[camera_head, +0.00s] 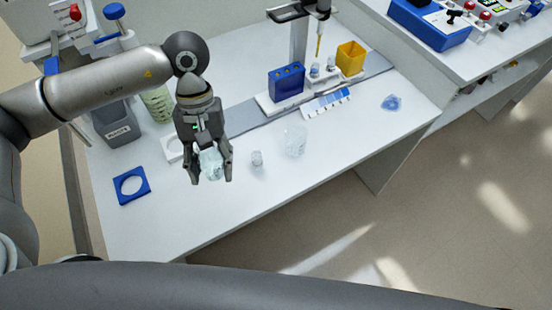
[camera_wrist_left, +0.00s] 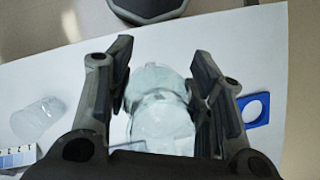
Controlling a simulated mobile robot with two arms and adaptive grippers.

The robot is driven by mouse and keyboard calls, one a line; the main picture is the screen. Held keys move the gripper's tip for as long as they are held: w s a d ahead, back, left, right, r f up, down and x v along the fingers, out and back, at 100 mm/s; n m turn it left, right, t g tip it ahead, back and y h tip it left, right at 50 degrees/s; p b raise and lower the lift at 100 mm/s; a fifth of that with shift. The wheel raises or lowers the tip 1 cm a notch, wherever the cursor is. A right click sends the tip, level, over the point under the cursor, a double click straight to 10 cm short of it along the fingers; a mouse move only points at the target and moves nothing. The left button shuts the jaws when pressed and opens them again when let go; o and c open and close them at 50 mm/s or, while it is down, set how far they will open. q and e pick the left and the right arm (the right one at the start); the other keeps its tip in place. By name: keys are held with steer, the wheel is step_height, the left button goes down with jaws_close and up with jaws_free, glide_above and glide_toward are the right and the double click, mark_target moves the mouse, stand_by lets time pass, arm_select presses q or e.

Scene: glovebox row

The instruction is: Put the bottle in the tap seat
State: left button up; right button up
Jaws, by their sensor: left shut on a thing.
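My left gripper (camera_head: 211,178) points down over the white bench with its fingers closed around a clear, pale bluish bottle (camera_head: 210,163). In the left wrist view the bottle (camera_wrist_left: 160,120) sits between the two fingers (camera_wrist_left: 160,85). Its height over the bench is hard to tell. A blue square plate with a round hole (camera_head: 119,199) lies left of the gripper; it also shows in the wrist view (camera_wrist_left: 265,119). A white piece (camera_head: 172,148) is partly hidden behind the gripper. I cannot tell which of these is the tap seat. My right gripper is not in view.
A clear beaker (camera_head: 294,141) and a small glass vial (camera_head: 257,160) stand right of the gripper. A greenish container (camera_head: 157,104) and a grey bin (camera_head: 116,124) stand behind. A blue rack (camera_head: 286,82) and yellow box (camera_head: 350,56) are farther back. The front bench is clear.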

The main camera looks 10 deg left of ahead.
arm_select(q)
steer(key=s+d+n+t+h+p, duration=0.45)
steer(key=s+d+n, duration=0.3)
steer(key=n, duration=0.95)
steer(key=shift+t+y, duration=0.25)
steer(key=shift+y, duration=0.2)
steer(key=w+a+f+b, duration=0.1)
steer(key=w+f+b, duration=0.1)
steer(key=w+f, duration=0.1)
steer(key=w+a+f+b, duration=0.2)
steer(key=w+f, duration=0.2)
steer(key=w, duration=0.1)
steer(key=w+a+f+b, duration=0.2)
steer(key=w+f+b, duration=0.1)
steer(key=w, duration=0.1)
steer(key=shift+w+f, duration=0.2)
steer(key=shift+w, duration=0.2)
steer(key=shift+w+f, duration=0.15)
steer(key=shift+f, duration=0.15)
step_height(320, 180, down, 2)
steer(key=shift+f+p, duration=0.2)
steer(key=shift+p, duration=0.25)
steer(key=shift+f, duration=0.3)
steer(key=o, duration=1.1)
steer(key=shift+o, duration=0.2)
